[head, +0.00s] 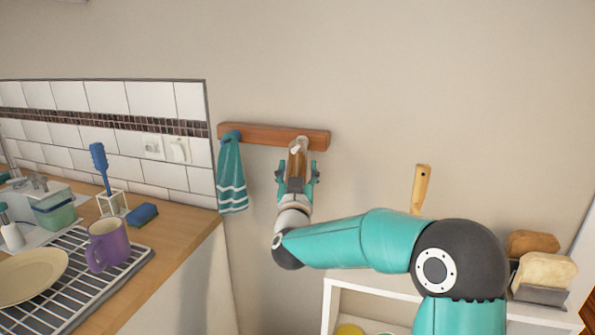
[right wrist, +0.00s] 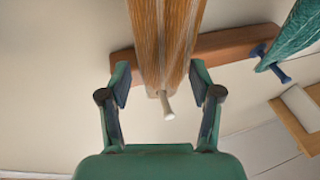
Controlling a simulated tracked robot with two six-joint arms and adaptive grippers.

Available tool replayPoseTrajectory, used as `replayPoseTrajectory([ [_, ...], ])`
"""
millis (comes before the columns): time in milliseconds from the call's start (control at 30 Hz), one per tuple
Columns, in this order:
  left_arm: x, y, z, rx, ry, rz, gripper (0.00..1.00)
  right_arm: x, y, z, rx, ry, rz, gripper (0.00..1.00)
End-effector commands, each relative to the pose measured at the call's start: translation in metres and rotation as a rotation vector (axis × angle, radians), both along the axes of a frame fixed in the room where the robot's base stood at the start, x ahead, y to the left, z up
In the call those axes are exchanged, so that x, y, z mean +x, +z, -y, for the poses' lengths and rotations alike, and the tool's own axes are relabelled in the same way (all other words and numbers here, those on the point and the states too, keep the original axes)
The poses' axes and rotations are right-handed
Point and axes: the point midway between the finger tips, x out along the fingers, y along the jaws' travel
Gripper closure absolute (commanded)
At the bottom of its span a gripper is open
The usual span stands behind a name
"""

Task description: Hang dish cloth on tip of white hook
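An orange-brown dish cloth (head: 296,158) is at the white hook (head: 297,147), near the right end of the wooden rail (head: 262,135). In the right wrist view the cloth (right wrist: 167,40) narrows to the white hook (right wrist: 167,106), whose tip pokes out past the cloth's gathered end. The cloth appears to hang on this hook. My right gripper (head: 298,172) is open around the cloth. The right wrist view shows gaps between both fingers (right wrist: 160,84) and the cloth. My left gripper is not in view.
A striped teal towel (head: 232,178) hangs on a blue hook left of the white hook. The counter at left holds a drying rack with a purple mug (head: 108,245) and a plate. A white shelf unit (head: 350,296) stands lower right; a toaster (head: 540,275) with bread is at far right.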

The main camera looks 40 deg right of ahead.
Motion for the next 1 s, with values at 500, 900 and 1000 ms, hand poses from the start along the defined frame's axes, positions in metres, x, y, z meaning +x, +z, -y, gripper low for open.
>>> replayPoseTrajectory([
  [500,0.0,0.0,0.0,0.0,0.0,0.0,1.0,0.0,0.0,0.0,0.001,0.0,-0.001,0.37],
  [900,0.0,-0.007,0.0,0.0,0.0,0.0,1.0,-0.007,-0.003,-0.008,0.0,0.001,0.001,0.37],
  [1000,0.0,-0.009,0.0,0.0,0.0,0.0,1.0,-0.008,-0.004,-0.01,0.0,0.001,0.001,0.37],
])
